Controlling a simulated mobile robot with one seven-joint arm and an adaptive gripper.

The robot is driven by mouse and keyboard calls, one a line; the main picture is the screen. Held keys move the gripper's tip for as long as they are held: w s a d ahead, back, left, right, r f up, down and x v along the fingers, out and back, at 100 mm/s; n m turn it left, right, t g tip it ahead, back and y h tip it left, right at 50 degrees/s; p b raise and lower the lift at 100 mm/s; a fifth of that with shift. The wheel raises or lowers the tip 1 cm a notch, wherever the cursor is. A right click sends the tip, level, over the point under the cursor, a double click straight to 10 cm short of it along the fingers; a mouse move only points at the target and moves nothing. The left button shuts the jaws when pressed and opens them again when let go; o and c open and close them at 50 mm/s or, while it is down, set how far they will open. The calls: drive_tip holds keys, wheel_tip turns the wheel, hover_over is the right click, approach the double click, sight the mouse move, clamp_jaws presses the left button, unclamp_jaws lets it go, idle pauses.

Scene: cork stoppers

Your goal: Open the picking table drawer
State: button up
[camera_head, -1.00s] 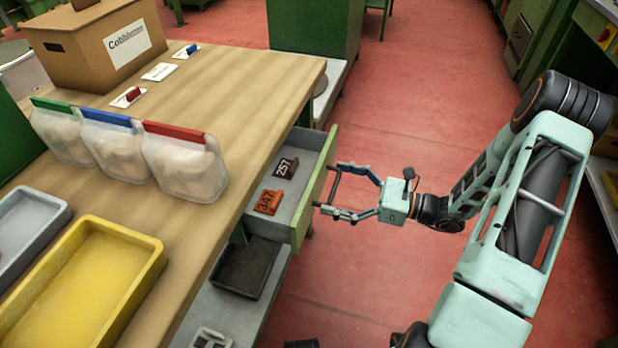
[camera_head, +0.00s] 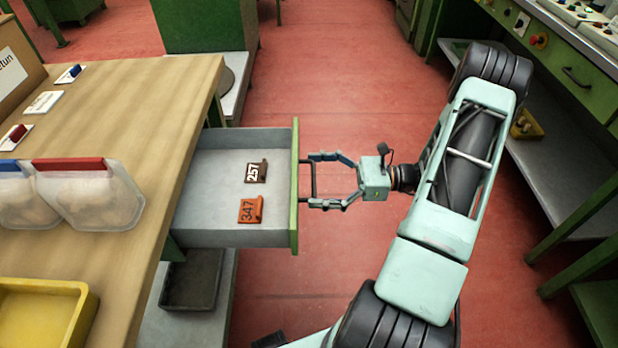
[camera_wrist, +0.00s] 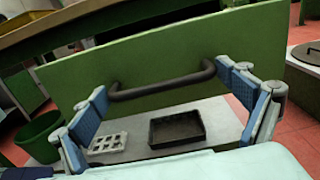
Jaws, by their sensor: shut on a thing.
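The picking table drawer (camera_head: 212,190) is pulled well out from the side of the wooden picking table (camera_head: 165,130). Its grey inside holds a dark tag marked 257 (camera_head: 256,172) and an orange tag marked 347 (camera_head: 250,210). The drawer has a green front, which fills much of the wrist view (camera_wrist: 160,65). My gripper (camera_head: 312,181) is at this front, with its fingers around the dark bar handle (camera_wrist: 163,88). In the wrist view a blue-padded finger is at each end of the handle. The exact contact is hard to see.
A lower shelf under the drawer holds a black tray (camera_head: 192,280). Clear bags (camera_head: 90,200) and a yellow tray (camera_head: 45,310) are on the tabletop. A green workbench (camera_head: 590,90) stands at the right. Red floor (camera_head: 330,90) is free beyond my arm.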

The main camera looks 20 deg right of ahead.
drive_tip(key=shift+w, duration=0.1)
drive_tip(key=o, duration=1.4)
drive_tip(key=v, duration=1.2)
